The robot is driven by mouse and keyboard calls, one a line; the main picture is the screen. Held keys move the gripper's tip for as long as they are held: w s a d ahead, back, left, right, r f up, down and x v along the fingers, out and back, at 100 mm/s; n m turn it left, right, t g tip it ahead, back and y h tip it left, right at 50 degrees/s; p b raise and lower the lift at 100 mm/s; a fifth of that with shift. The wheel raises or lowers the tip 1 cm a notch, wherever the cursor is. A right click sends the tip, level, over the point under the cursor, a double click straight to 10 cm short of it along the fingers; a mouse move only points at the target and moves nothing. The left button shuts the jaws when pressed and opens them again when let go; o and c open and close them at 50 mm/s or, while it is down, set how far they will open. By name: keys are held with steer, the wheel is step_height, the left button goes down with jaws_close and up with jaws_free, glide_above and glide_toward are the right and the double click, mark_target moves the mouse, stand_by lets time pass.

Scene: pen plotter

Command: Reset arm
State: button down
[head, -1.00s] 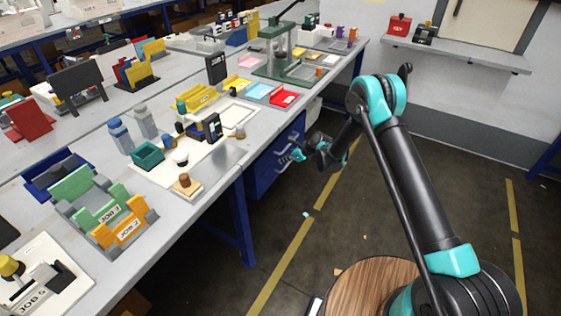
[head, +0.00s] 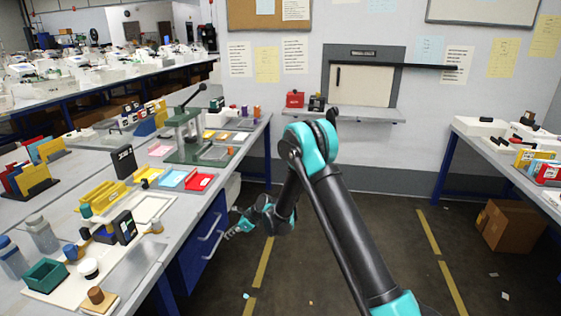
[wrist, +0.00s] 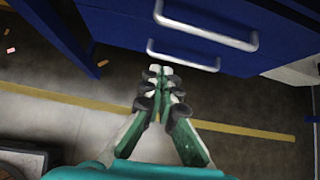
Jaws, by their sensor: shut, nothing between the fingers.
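My arm rises from the lower right of the head view and bends down at its teal elbow. My gripper (head: 232,233) hangs beside the workbench, just right of the blue drawers (head: 205,240). In the wrist view my gripper (wrist: 162,72) is shut and empty, its fingertips together. Its tips appear near a drawer handle (wrist: 183,55) on the blue drawer front. I cannot tell whether they touch.
The grey workbench (head: 150,248) at left carries bottles, a green bin (head: 45,275), trays and a green press (head: 188,135). A wall shelf (head: 360,114) is at the back. A cardboard box (head: 508,226) sits under the right table. Floor between is mostly clear.

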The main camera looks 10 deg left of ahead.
steer(key=s+d+r+n+t+h, duration=0.1)
steer(key=s+d+r+n, duration=0.15)
steer(key=d+r, duration=0.5)
steer(key=s+d+r+n+t+h, duration=0.1)
steer(key=d+r+n+h, duration=0.2)
steer(key=d, duration=0.8)
steer(key=s+d+r+n+t, duration=0.1)
steer(key=s+d+r+n, duration=0.15)
steer(key=d+r, duration=0.5)
steer(key=s+d+n+h, duration=0.4)
steer(key=s+d+n, duration=0.6)
steer(key=s+d, duration=1.2)
steer(key=shift+s+d+f+n+h, duration=0.3)
steer(key=shift+d+h, duration=0.1)
steer(key=shift+d, duration=0.75)
